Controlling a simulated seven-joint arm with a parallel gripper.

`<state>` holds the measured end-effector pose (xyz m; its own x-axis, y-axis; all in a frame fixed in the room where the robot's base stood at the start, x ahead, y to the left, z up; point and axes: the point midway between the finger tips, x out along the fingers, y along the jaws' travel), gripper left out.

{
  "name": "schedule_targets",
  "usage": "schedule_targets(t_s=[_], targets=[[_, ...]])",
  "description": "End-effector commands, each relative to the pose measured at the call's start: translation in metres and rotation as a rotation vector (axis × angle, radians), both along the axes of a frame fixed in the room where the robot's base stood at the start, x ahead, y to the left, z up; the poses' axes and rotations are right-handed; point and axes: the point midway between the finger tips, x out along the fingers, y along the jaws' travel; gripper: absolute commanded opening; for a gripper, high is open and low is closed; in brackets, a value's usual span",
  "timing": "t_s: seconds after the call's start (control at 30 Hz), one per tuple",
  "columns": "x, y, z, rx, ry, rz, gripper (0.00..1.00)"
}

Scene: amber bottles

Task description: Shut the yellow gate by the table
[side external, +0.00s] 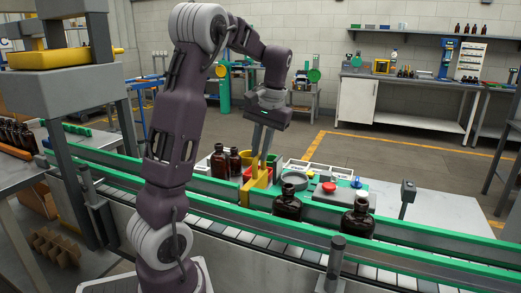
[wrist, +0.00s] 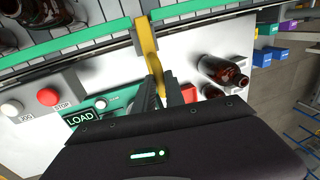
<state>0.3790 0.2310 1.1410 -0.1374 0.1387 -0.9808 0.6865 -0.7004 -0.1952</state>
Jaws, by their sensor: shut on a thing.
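The yellow gate (side external: 257,186) stands at the green-topped conveyor rail, beside the work table. In the wrist view the gate (wrist: 149,45) runs from a bracket at the rail toward my gripper, away from the belt. My gripper (side external: 264,152) points down over the gate and is shut on its free end. In the wrist view the fingers (wrist: 170,92) close around that end, and the gripper body partly hides the grip.
Brown bottles (side external: 288,203) and (side external: 361,220) stand on the conveyor, right of the gate. Two more bottles (side external: 220,163) stand on the table to its left, close to my gripper. A panel with a red stop button (wrist: 47,97) lies on the table's other side.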

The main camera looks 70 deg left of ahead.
Motion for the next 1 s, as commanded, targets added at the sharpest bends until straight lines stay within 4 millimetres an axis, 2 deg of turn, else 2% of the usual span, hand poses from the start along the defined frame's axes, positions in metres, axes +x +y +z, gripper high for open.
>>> schedule_targets(t_s=[0.57,0.83,1.0], targets=[[-0.001,-0.001,0.001,0.002,-0.004,-0.001,0.0],[-0.034,-0.036,0.002,0.0,-0.005,-0.002,0.0],[-0.046,-0.046,0.002,0.003,-0.004,-0.001,0.0]])
